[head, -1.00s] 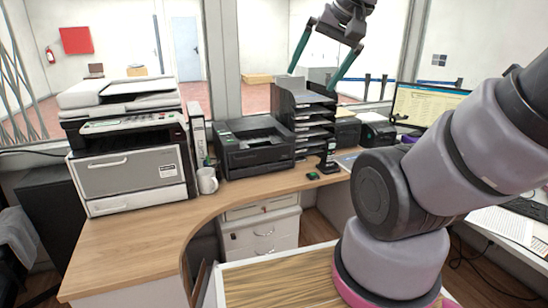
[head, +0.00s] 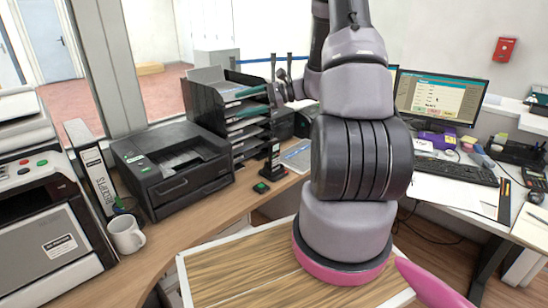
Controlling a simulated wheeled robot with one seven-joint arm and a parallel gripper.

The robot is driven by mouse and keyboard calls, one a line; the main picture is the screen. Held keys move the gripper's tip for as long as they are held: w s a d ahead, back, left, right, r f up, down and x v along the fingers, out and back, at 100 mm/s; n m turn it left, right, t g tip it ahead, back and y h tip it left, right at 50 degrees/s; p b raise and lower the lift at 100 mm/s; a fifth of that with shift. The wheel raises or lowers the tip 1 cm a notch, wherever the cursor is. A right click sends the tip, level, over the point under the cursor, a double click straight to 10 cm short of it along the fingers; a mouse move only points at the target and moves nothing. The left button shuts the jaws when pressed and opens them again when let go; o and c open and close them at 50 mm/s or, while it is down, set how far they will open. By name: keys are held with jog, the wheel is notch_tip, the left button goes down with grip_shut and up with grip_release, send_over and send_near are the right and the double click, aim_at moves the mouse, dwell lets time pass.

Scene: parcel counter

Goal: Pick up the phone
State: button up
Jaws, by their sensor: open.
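I cannot make out a phone for certain. A small dark handset-like device with buttons (head: 535,178) lies on the right desk near the right edge; it could be a phone or a calculator.
A black printer (head: 175,168), a white mug (head: 126,235) and a binder (head: 93,178) stand on the left counter. The paper tray (head: 205,105) stands behind. A monitor (head: 440,98) and keyboard (head: 455,168) occupy the right desk. A floor gap separates the desks.

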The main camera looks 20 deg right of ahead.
jog(key=w+d+f+m+t+h, duration=0.1)
jog(key=w+d+f+m+t, duration=0.1)
jog(key=d+f+m+t, duration=0.25)
jog(key=w+d+f+m+t+h, duration=0.1)
jog(key=w+d+f+m+t, duration=0.15)
jog(key=d+f, duration=0.35)
jog(key=m+t+h, duration=0.4)
jog(key=m+h, duration=0.2)
jog(key=m, duration=0.2)
send_near(276, 149)
jog(key=x, duration=0.9)
jog(key=shift+d+f, duration=0.15)
jog(key=x, duration=0.5)
jog(key=shift+w, duration=0.1)
jog(key=shift+a, duration=0.25)
grip_shut()
